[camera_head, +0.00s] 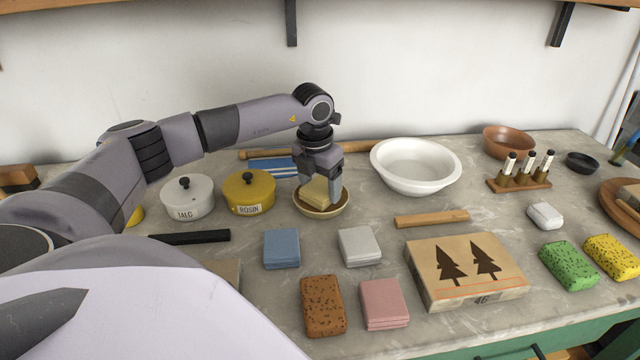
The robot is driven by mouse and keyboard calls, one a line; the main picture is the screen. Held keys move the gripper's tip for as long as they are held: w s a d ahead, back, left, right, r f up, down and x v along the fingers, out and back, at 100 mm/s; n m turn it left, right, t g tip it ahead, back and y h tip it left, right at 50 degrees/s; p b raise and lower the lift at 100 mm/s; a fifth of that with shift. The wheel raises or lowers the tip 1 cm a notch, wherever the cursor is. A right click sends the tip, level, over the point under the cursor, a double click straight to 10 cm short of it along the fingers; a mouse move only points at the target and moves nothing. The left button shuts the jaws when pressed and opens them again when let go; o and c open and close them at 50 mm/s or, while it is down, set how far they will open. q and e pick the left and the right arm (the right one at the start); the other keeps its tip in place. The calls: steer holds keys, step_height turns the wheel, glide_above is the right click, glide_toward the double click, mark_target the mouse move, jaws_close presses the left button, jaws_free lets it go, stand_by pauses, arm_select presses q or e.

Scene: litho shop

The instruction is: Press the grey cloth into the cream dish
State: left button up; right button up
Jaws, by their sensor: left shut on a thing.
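The grey cloth (359,246) is a folded light-grey square lying flat on the worktop, right of the blue cloth. The cream dish (338,208) is a small shallow round dish behind it. My left gripper (326,186) points down over the dish and is shut on a pale yellow folded cloth (314,194). This cloth is at the dish's inside; whether it touches the bottom is hidden. The grey cloth is apart from the gripper. My right gripper is not in view.
Talc (187,199) and rosin (248,194) pots stand left of the dish, a large white bowl (415,168) right. A blue cloth (282,248), pink cloth (384,303), brown sponge (323,305) and tree-printed block (467,270) lie in front. A wooden bar (431,219) lies between.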

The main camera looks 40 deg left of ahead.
mark_target(321, 187)
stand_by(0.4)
arm_select(q)
step_height(321, 187, up, 7)
steer(key=p, duration=0.5)
steer(key=shift+p, duration=0.4)
stand_by(0.5)
steer(key=shift+d, duration=0.1)
